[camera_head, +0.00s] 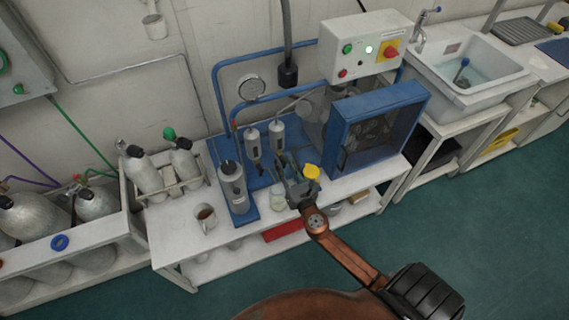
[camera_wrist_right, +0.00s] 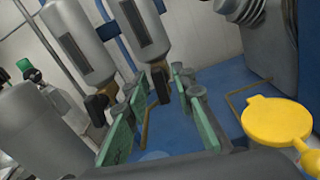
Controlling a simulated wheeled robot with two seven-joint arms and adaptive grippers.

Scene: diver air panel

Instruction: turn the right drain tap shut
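Two grey filter cylinders hang side by side at the blue panel, the left one (camera_head: 253,142) and the right one (camera_head: 277,134). In the right wrist view, a dark and brown drain tap sits under each: the left tap (camera_wrist_right: 97,106) and the right tap (camera_wrist_right: 160,84). A thin brown bar (camera_wrist_right: 146,128) shows below, between my fingers. My right gripper (camera_head: 286,168) reaches in from the front, below the cylinders. Its green-padded fingers (camera_wrist_right: 160,90) are open, and the right tap appears between their tips. I cannot tell whether they touch it. My left gripper is out of view.
A yellow round-headed part (camera_head: 312,171) stands close right of my gripper. A blue box (camera_head: 375,125) is to the right, a large grey cylinder (camera_head: 233,186) and a mug (camera_head: 206,217) to the left. A glass jar (camera_head: 278,198) stands close below.

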